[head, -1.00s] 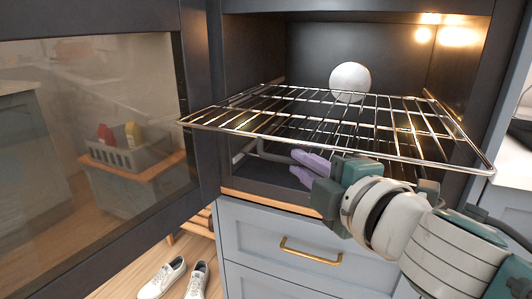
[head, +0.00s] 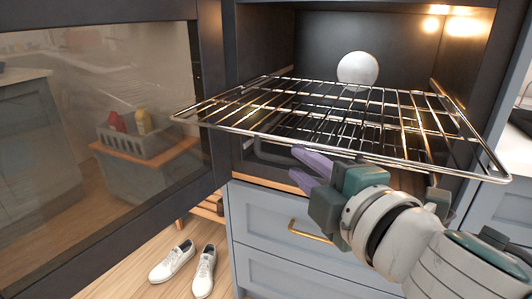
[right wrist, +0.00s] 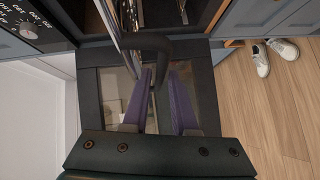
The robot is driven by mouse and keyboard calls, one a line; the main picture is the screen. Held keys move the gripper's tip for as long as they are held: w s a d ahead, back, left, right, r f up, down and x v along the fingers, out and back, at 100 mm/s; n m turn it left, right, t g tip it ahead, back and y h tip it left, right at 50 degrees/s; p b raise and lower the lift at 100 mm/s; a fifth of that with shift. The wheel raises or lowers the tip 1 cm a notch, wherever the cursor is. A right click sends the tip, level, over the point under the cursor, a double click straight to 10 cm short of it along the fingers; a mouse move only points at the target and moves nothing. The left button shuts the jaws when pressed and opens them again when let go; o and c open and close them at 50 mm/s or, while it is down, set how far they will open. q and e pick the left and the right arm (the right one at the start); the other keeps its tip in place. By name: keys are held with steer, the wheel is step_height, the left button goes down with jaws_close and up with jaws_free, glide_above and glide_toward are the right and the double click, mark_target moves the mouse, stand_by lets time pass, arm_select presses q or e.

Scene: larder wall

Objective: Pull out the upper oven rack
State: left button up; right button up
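The upper oven rack (head: 225,123) is a shiny wire grid. It sticks well out of the oven, roughly level, with its front edge in the room. A dark bar handle (head: 272,156) hangs below its front edge. My right gripper (head: 305,168) is under the front edge, its purple fingers one on each side of the handle. In the right wrist view, the dark handle (right wrist: 155,46) runs down between the fingertips (right wrist: 160,75), which appear closed on it. Part of the handle is hidden behind the gripper. My left gripper is not in view.
The dark oven door (head: 95,140) is swung open on the left. A white ball (head: 358,70) shows above the rack at the back. Blue drawers (head: 265,210) are below. White shoes (head: 172,261) stand on the wooden floor.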

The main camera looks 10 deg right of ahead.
steer(key=shift+s, duration=0.15)
steer(key=shift+s+d, duration=0.1)
steer(key=shift+s, duration=0.2)
steer(key=v, duration=0.9)
steer(key=shift+p, duration=0.3)
